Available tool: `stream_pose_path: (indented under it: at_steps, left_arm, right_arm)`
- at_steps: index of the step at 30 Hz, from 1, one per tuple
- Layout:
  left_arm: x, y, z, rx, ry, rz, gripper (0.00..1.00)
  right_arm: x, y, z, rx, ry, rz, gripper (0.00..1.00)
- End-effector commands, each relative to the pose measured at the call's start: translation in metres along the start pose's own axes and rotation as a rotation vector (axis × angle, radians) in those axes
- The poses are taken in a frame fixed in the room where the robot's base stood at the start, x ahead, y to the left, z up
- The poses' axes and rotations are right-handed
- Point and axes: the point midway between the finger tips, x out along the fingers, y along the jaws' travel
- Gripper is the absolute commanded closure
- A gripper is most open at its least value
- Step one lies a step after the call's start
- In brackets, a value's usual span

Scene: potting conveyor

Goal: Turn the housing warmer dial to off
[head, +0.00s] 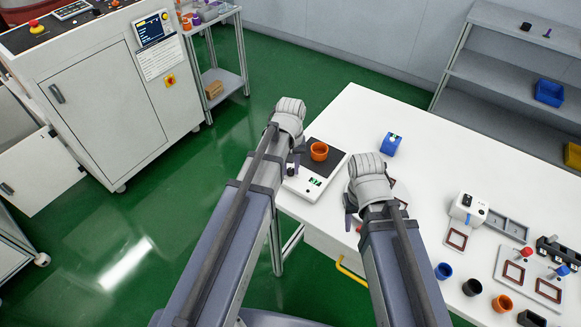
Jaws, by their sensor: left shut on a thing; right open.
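A white device (300,186) with a black top plate and a small green-lit display stands at the table's left edge. An orange cup (319,151) rests on its plate. I cannot tell whether this is the housing warmer, and no dial shows clearly. My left gripper (292,164) is at the device's left side, fingers pointing down. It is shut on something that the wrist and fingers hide. My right gripper (350,207) is open above the table, right of the device; its fingers are partly hidden by its wrist.
A blue block (391,144) stands behind my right gripper. A white box (467,207) with a dark top stands at the right, near fixtures and several small cups. A grey shelf (500,58) is at the back right, a white cabinet (105,98) at the left. The table's back middle is clear.

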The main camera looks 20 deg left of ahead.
Motion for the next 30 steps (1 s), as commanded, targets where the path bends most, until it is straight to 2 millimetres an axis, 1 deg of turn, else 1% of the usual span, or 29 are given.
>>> stream_pose_path:
  at_steps: [17,18,25,26,30]
  left_arm:
    - [0.0001,0.0000,0.0002,-0.029,0.000,0.000,1.00]
    - [0.0001,0.0000,0.0002,-0.029,0.000,0.000,0.69]
    - [0.0000,0.0000,0.0001,-0.028,0.000,0.000,0.43]
    - [0.0000,0.0000,0.0001,-0.028,0.000,0.000,0.41]
    - [0.0000,0.0001,0.0001,-0.028,0.000,0.000,0.41]
  right_arm:
    - [0.0001,0.0000,0.0000,0.000,0.000,0.000,0.50]
    - [0.0001,0.0000,0.0000,0.000,0.000,0.000,0.50]
    - [0.0000,0.0000,0.0000,0.000,0.000,0.000,0.50]
    - [0.0000,0.0000,0.0000,0.000,0.000,0.000,0.50]
    - [0.0000,0.0000,0.0000,0.000,0.000,0.000,0.50]
